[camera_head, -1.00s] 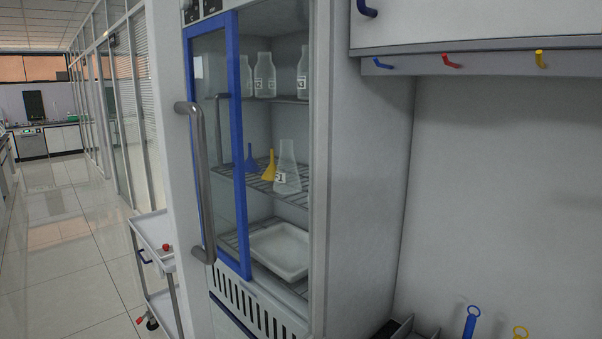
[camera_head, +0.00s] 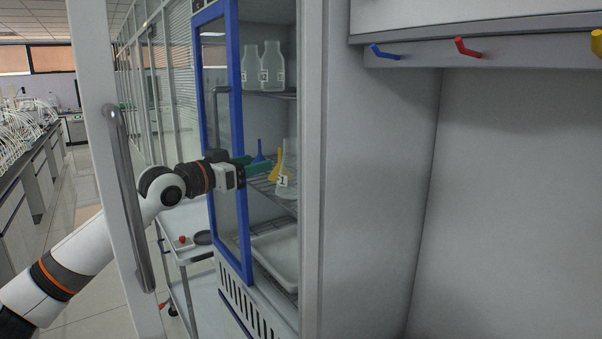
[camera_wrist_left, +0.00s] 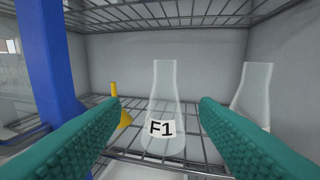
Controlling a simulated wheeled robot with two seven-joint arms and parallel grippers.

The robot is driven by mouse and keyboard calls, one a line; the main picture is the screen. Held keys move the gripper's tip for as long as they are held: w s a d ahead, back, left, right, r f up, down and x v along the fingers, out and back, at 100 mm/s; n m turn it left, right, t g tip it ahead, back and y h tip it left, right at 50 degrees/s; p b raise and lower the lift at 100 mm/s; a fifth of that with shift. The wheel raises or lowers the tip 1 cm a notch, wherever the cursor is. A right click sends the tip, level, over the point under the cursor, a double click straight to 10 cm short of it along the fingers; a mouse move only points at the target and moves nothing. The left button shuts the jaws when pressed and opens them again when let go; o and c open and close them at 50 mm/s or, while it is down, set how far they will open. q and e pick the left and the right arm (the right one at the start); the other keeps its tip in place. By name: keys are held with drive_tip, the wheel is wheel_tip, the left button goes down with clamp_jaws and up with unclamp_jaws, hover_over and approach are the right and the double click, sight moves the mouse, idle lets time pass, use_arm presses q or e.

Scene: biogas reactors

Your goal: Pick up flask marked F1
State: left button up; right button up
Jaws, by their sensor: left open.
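The flask marked F1 (camera_head: 287,180) is clear glass and stands upright on the middle wire shelf (camera_head: 283,200) of the open cabinet. In the left wrist view the flask (camera_wrist_left: 164,105) shows its F1 label facing me, between and beyond my fingers. My left gripper (camera_head: 258,165) has green fingers, is open and reaches in past the blue frame, short of the flask. In the wrist view the gripper (camera_wrist_left: 160,112) shows nothing held. My right gripper is not in view.
A yellow funnel (camera_wrist_left: 124,118) stands left of the flask, and a blue funnel (camera_head: 259,153) is near it. Another clear flask (camera_wrist_left: 253,92) is at the right. The blue frame (camera_head: 240,215) is close to my arm. A white tray (camera_head: 276,253) lies below; bottles (camera_head: 271,66) stand above.

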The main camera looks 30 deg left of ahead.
use_arm(q)
drive_tip(key=w+d+p, duration=0.1)
drive_tip(key=w+p, duration=0.2)
drive_tip(key=w+r+p, duration=0.1)
drive_tip(key=w+p, duration=0.2)
drive_tip(key=w, duration=0.1)
drive_tip(key=w+d+p, duration=0.1)
drive_tip(key=w+p, duration=0.2)
drive_tip(key=w, duration=0.1)
drive_tip(key=shift+d+r+p, duration=0.3)
drive_tip(key=shift+d+r, duration=0.05)
drive_tip(key=shift+r, duration=0.05)
drive_tip(key=shift+w+d+f, duration=0.1)
drive_tip(key=shift+w+f, duration=0.1)
drive_tip(key=shift+w, duration=0.1)
drive_tip(key=shift+s, duration=0.2)
drive_tip(key=c, duration=0.7)
clamp_jaws()
